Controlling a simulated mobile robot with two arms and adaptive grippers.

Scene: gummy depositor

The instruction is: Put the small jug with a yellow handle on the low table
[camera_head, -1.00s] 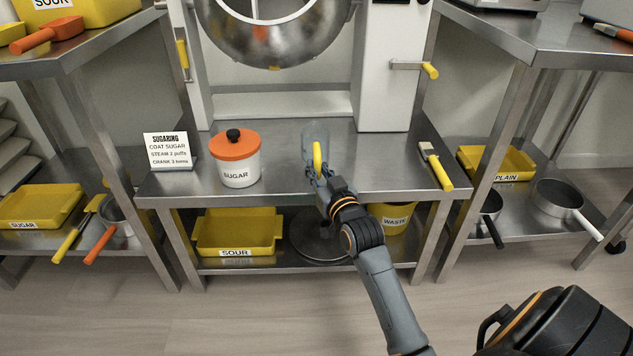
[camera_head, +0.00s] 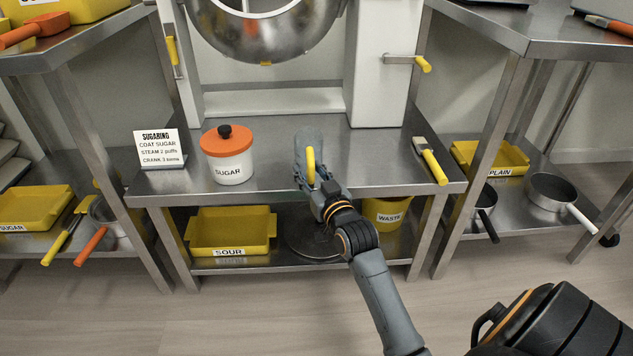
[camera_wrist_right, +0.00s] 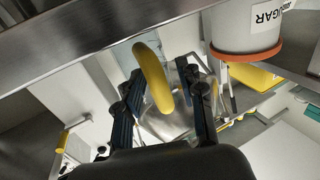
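The small jug (camera_head: 308,142) has a grey, see-through-looking body and a yellow handle (camera_head: 311,166). It appears upright on the low steel table (camera_head: 265,180), near its front edge, right of the sugar pot. My right gripper (camera_head: 309,183) is at the jug's front, level with the handle. In the right wrist view, the handle (camera_wrist_right: 154,76) lies between the two spread fingers (camera_wrist_right: 163,100), close to the left-hand one, with a gap to the other. The fingers look open around the handle. My left gripper is not in view.
A white sugar pot (camera_head: 228,168) with an orange lid stands left of the jug, by a sign card (camera_head: 161,150). A yellow-handled brush (camera_head: 430,160) lies at the right. A steel drum (camera_head: 265,30) hangs above. A yellow tray (camera_head: 230,232) sits on the shelf below.

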